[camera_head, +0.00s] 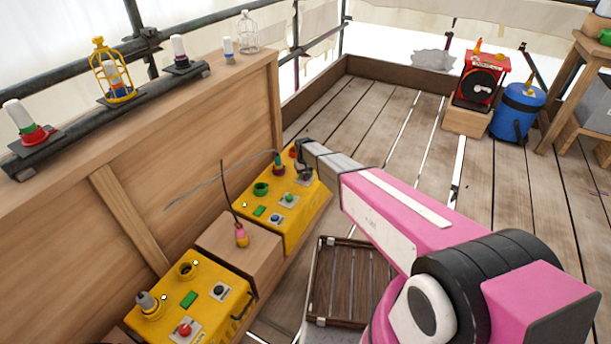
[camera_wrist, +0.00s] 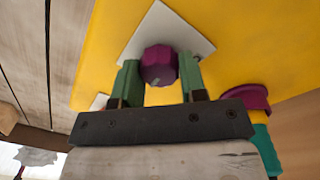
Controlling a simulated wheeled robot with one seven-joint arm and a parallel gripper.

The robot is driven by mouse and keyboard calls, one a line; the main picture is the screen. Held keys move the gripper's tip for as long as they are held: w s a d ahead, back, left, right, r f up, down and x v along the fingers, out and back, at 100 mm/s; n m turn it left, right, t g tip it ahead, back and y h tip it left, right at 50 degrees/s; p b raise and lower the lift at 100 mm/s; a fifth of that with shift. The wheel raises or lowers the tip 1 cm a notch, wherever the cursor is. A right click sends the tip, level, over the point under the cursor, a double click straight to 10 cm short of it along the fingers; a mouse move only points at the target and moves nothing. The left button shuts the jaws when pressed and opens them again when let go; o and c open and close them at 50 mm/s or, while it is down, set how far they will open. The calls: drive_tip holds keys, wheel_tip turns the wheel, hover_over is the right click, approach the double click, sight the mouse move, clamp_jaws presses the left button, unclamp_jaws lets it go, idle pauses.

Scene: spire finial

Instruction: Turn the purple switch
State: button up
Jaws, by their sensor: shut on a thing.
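The purple switch (camera_wrist: 159,64) is a faceted knob on a white plate (camera_wrist: 152,25) fixed to a yellow box (camera_wrist: 240,50). In the wrist view it sits between the two green fingertips of my gripper (camera_wrist: 159,78), which are shut on it. In the head view my gripper (camera_head: 304,172) is at the far end of the yellow box (camera_head: 262,235). It hides the purple switch there.
A teal plug (camera_wrist: 264,148) in a purple collar (camera_wrist: 250,96) stands close to my gripper on its right in the wrist view. A second yellow box (camera_head: 225,272) and a wooden block (camera_head: 252,272) are nearer. A wooden wall (camera_head: 180,150) runs alongside.

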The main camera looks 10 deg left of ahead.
drive_tip(key=shift+m, duration=0.9)
drive_tip(key=o, duration=0.9)
drive_tip(key=r, duration=1)
drive_tip(key=shift+s+a+r, duration=0.1)
drive_tip(key=shift+a+r, duration=0.15)
drive_tip(key=shift+r, duration=0.15)
